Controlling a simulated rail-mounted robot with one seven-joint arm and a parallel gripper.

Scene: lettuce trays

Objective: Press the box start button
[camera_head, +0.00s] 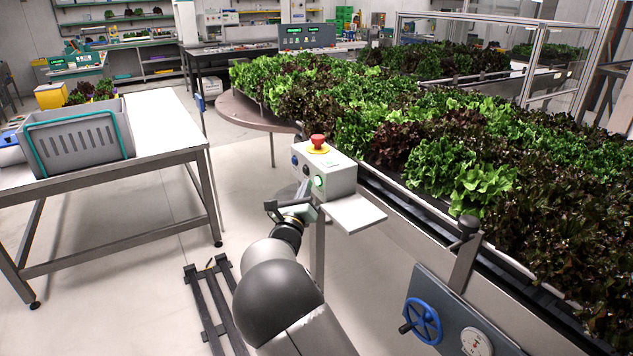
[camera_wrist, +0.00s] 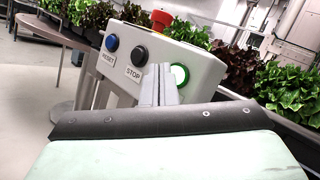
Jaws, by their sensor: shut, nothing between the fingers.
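The control box (camera_head: 342,178) is a light grey box on a post beside the lettuce bed. Its front carries a lit green button (camera_head: 318,182), which also shows in the wrist view (camera_wrist: 180,75). In the wrist view a black button (camera_wrist: 139,56) labelled STOP and a blue button (camera_wrist: 112,42) labelled RESET sit left of the green one. A red mushroom button (camera_head: 318,141) on a yellow base is on top. My gripper (camera_wrist: 159,72) is shut and empty, its tips just left of the green button. I cannot tell whether they touch the box.
A flat grey shelf (camera_head: 354,213) juts out beside the box. The lettuce bed (camera_head: 400,212) lies behind and to the right, with a blue handwheel (camera_head: 422,319) below. A white table (camera_head: 165,125) with a grey crate (camera_head: 80,150) stands left.

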